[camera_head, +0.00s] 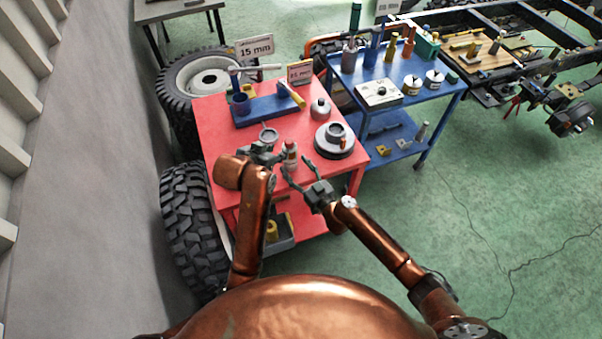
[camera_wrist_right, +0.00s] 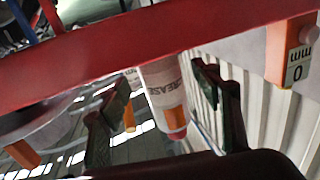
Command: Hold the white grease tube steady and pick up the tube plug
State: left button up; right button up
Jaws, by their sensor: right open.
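The white grease tube (camera_head: 290,158) stands upright near the front of the red table, with a reddish top end. It also shows in the right wrist view (camera_wrist_right: 162,85), with its lettering, an orange patch and a red end. I cannot tell which part is the plug. My right gripper (camera_head: 299,172) is open, its fingers pointing at the tube from the front right. In the wrist view its fingers (camera_wrist_right: 165,100) appear on either side of the tube. My left gripper (camera_head: 270,153) is just left of the tube; its fingertips are too small to read.
The red table (camera_head: 222,135) also carries a blue fixture (camera_head: 268,110), a grey round part (camera_head: 334,141) at the right, a grey flask (camera_head: 320,109) and number signs. A blue cart (camera_head: 408,98) stands behind right. A big tyre (camera_head: 185,220) stands at the table's left.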

aim_at(294, 165)
jog(key=shift+x, duration=1.55)
jog(key=shift+c, duration=0.5)
